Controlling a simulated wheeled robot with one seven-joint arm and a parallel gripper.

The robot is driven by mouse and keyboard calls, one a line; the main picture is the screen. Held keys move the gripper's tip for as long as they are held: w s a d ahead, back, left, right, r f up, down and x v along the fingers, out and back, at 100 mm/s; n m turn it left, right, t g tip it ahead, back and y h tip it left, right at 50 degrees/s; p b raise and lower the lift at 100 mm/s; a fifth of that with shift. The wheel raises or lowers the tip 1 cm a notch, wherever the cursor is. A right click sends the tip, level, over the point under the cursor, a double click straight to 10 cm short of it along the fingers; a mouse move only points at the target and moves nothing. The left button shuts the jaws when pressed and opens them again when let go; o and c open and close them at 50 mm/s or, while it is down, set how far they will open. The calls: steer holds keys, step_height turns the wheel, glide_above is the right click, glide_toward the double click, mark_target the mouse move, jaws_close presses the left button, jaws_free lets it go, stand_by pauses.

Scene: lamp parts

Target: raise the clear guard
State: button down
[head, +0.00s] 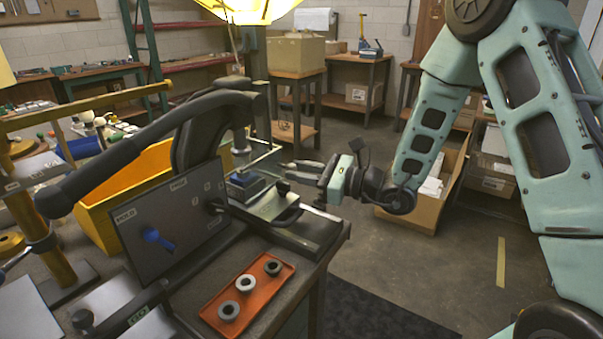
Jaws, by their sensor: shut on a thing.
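The clear guard (262,160) is a thin see-through panel at the front of the bench press, in the middle of the head view. Only its faint edges show, so its exact height and tilt are hard to tell. My gripper (287,168) reaches in from the right with its fingers pointing left at the press. It is shut on the near edge of the guard, though the contact is small in the picture. A blue block (245,184) sits on the press bed, below and left of my fingertips.
A dark panel labelled HOLD (172,226) and a long black lever (140,135) stand left of the press. An orange tray (250,297) with 3 rings lies on the bench in front. A yellow bin (120,190) is behind the panel. Open floor lies to the right.

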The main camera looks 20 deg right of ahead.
step_height(320, 180, up, 9)
steer(key=p, duration=0.4)
steer(key=shift+r, duration=0.15)
steer(key=c, duration=1.3)
jaws_free()
steer(key=shift+r, duration=0.1)
steer(key=shift+o, duration=0.5)
steer(key=shift+d, duration=0.1)
steer(key=b+v, duration=0.2)
steer(key=v, duration=1.5)
steer(key=shift+s, duration=0.2)
steer(key=shift+d, duration=0.1)
